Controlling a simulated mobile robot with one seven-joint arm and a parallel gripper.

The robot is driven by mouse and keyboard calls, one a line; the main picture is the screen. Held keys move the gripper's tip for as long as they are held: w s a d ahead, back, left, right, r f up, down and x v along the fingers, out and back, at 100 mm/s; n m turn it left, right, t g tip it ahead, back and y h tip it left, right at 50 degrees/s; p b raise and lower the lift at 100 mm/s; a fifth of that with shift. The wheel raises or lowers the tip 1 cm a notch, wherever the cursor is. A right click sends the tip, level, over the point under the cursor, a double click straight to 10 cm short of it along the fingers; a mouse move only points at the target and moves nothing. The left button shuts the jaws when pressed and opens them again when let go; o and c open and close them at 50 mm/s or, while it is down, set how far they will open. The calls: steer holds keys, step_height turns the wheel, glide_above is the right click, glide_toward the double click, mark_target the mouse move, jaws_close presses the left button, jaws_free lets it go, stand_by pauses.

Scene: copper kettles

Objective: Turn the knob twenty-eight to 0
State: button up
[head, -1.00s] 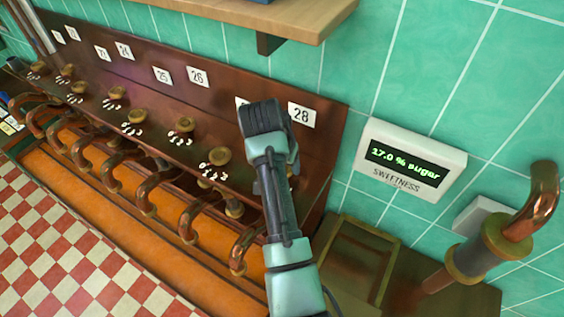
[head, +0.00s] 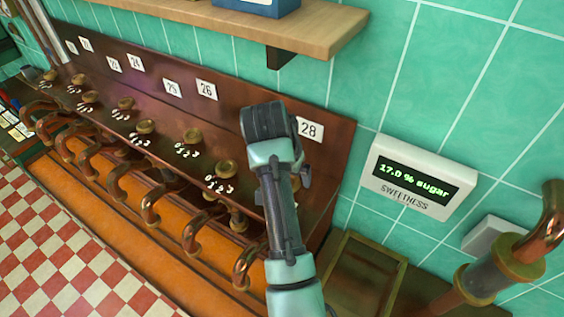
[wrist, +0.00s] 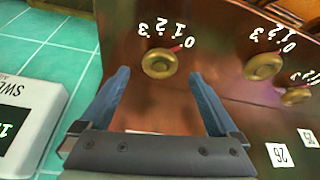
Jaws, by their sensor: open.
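Knob twenty-eight (wrist: 158,63) is a round brass knob on the copper panel, at the end of the row. It shows in the wrist view with the figures 0 to 3 around it, upside down; its red mark points to the 0 side. In the head view my arm hides it, below the label 28 (head: 309,130). My gripper (wrist: 160,75) is open, its two blue fingers on either side of the knob in the picture. I cannot tell whether they reach around it or stay above. The gap between them holds nothing gripped.
A neighbouring knob (wrist: 262,67) sits beside the right finger in the wrist view. More knobs and copper pipes (head: 193,230) run left in the head view. A sweetness display (head: 418,180) reads 17.0 % sugar. A wooden shelf (head: 300,25) juts out above.

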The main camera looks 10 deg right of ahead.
steer(key=p+v, duration=0.1)
steer(key=v, duration=0.9)
